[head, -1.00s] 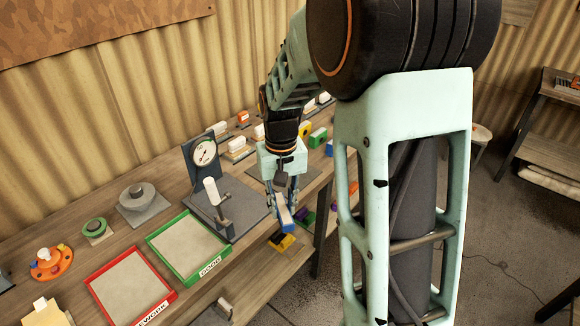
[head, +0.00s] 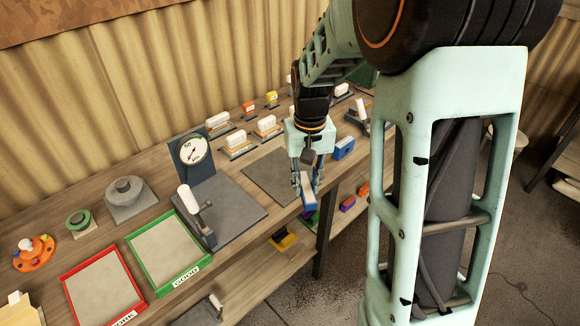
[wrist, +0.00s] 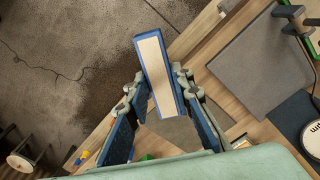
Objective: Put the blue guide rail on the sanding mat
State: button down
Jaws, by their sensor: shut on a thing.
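My gripper (head: 307,190) is shut on the blue guide rail (head: 309,204), a blue block with a pale long face. In the wrist view the rail (wrist: 157,75) sits between both fingers, its pale face toward the camera. The sanding mat (head: 266,176), a flat dark grey square, lies on the bench right of the dial gauge's base. In the head view my gripper and the rail are in front of the mat's right part, near the bench's front edge. My gripper covers part of the mat. The rail's height above the bench is hard to tell.
A dial gauge (head: 194,151) stands on a grey base plate (head: 232,212). A green tray (head: 160,248) and a red tray (head: 102,289) are at left. Several white-topped blocks line the back. Another blue block (head: 343,147) lies right of my gripper. A shelf (head: 262,283) runs below.

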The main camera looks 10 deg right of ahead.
aim_at(276, 178)
jog(key=i+l, duration=0.95)
jog(key=i, duration=0.2)
jog(key=u, duration=0.05)
